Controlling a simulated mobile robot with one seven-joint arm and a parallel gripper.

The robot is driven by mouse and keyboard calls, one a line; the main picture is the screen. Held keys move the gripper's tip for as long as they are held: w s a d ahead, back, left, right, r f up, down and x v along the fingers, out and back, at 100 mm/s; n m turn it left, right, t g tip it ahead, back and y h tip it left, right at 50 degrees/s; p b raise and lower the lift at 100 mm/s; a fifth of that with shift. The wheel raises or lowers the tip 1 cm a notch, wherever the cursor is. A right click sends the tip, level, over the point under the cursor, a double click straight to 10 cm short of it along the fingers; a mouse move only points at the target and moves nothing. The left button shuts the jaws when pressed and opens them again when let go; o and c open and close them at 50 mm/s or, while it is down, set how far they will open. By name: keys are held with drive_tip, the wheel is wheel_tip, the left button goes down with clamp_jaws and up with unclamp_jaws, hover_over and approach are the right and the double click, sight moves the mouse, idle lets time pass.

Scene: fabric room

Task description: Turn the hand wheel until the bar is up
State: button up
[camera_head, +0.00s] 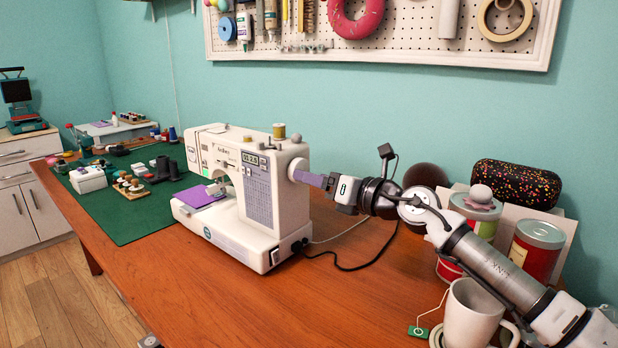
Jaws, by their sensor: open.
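A white sewing machine (240,185) stands upright on the wooden table. Its hand wheel (297,168) is the pale disc on the machine's right side. Purple fabric (203,196) lies on the machine's bed under the needle area. The needle bar is too small and shaded to tell whether it is up or down.
A black cord (350,268) runs from the machine. A green mat (130,212) lies left. The table's front middle is clear.

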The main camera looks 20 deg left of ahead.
drive_tip(key=v, duration=1.1)
drive_tip(key=shift+b, duration=0.3)
